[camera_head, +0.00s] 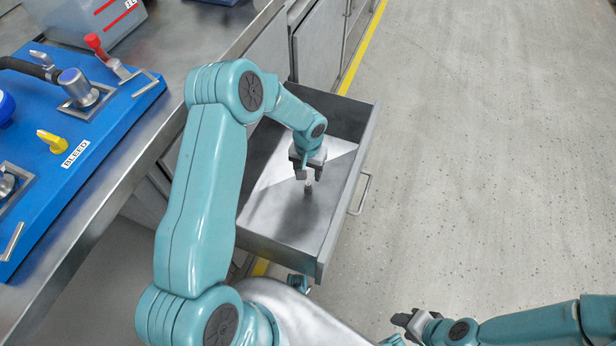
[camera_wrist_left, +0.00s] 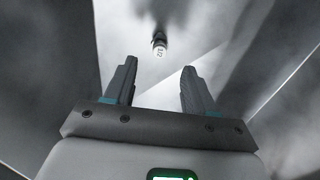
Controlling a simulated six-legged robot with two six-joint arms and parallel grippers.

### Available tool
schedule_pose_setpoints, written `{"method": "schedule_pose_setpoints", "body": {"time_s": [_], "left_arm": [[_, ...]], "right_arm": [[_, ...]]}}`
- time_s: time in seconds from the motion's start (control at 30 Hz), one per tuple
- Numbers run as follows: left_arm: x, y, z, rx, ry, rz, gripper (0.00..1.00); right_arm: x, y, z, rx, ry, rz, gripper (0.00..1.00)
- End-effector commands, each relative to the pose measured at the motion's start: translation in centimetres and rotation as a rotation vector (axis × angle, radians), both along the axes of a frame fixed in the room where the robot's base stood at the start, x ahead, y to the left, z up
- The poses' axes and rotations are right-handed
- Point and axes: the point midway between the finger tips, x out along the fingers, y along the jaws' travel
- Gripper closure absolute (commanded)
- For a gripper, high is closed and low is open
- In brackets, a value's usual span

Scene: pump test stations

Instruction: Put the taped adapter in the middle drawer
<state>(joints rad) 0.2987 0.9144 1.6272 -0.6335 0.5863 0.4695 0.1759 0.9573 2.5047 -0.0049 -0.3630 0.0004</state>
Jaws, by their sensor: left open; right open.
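The small taped adapter (camera_head: 309,187) is inside the open drawer (camera_head: 341,205), over its bare metal floor. My left gripper (camera_head: 309,172) is inside the drawer, above the adapter. Its jaws (camera_wrist_left: 158,90) are open, with the adapter beyond the fingertips and apart from both. I cannot tell which drawer of the stack this is. My right gripper (camera_head: 408,321) is open and empty, away from the drawer at the lower right.
A steel bench (camera_head: 178,50) runs along the left. It carries a blue panel (camera_head: 95,135) with a yellow valve handle (camera_head: 52,141), a red lever (camera_head: 97,45) and a grey box (camera_head: 95,18). The drawer handle (camera_head: 362,194) faces the clear grey floor (camera_head: 480,150).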

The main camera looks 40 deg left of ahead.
Motion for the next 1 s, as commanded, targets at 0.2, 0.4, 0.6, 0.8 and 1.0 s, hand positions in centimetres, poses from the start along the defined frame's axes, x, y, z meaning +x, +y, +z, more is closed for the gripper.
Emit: {"method": "schedule_pose_setpoints", "body": {"time_s": [0.2,0.4,0.6,0.8,1.0], "left_arm": [[0.0,0.0,3.3,0.000,-0.001,0.000,0.45],[0.0,0.0,3.8,0.000,0.000,-0.001,0.45],[0.0,0.0,3.8,0.000,0.000,-0.001,0.45],[0.0,0.0,3.8,0.000,0.000,-0.001,0.45],[0.0,0.0,6.6,0.000,0.000,0.000,0.45]], "right_arm": [[0.0,0.0,0.8,0.000,0.000,0.000,0.57],[0.0,0.0,0.9,0.000,0.000,0.000,0.57],[0.0,0.0,0.9,0.000,0.000,0.000,0.57],[0.0,0.0,0.9,0.000,0.000,0.000,0.57],[0.0,0.0,3.7,0.000,0.000,0.000,0.57]]}}
